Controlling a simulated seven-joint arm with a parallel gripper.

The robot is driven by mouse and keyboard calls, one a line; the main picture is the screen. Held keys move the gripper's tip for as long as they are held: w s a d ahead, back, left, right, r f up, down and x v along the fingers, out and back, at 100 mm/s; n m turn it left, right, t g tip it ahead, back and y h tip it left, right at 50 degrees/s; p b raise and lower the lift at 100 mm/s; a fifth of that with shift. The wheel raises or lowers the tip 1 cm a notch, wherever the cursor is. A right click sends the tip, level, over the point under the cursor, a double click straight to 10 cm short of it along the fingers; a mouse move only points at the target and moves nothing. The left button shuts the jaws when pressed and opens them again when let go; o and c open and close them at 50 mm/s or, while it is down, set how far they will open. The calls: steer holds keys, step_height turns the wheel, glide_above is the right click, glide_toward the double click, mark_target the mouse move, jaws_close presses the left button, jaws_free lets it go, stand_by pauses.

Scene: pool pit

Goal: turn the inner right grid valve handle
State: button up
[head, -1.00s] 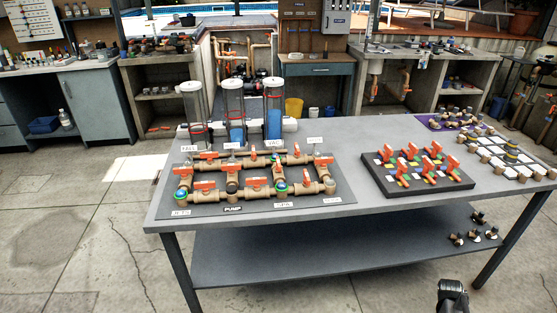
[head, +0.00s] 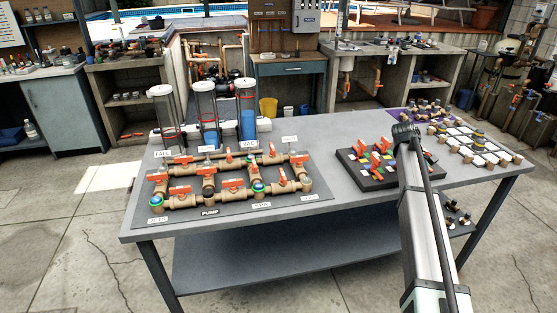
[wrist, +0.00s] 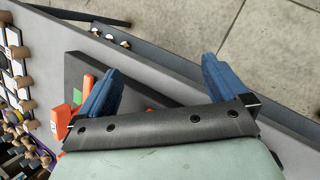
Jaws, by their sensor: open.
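The brown pipe grid (head: 220,201) with several orange valve handles lies on a dark board on the left half of the table in the head view. One orange handle (head: 282,177) sits in the right part of its front row, and another orange handle (head: 298,158) is at the far right behind it. I cannot tell for sure which is the inner right one. My gripper (wrist: 162,68) is open and empty in the wrist view, with blue fingers wide apart. It is above the black valve block, away from the pipe grid. The fingers cannot be made out in the head view.
The black block (head: 372,180) with orange-handled valves stands right of the grid, partly hidden by my arm. Clear cylinders (head: 205,118) stand behind the grid. White tiles with fittings (head: 475,143) lie at the right end. The grey table (head: 330,200) is bare between grid and block.

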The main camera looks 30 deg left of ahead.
steer(key=w+a+r+n, duration=0.1)
steer(key=w+a+r, duration=0.2)
steer(key=a+r, duration=0.5)
step_height(320, 180, up, 9)
steer(key=n+g+y, duration=0.2)
steer(key=n+y, duration=0.3)
steer(key=n, duration=0.6)
glide_above(254, 162)
step_height(254, 162, down, 13)
steer(key=shift+f, duration=0.2)
steer(key=c, duration=1.1)
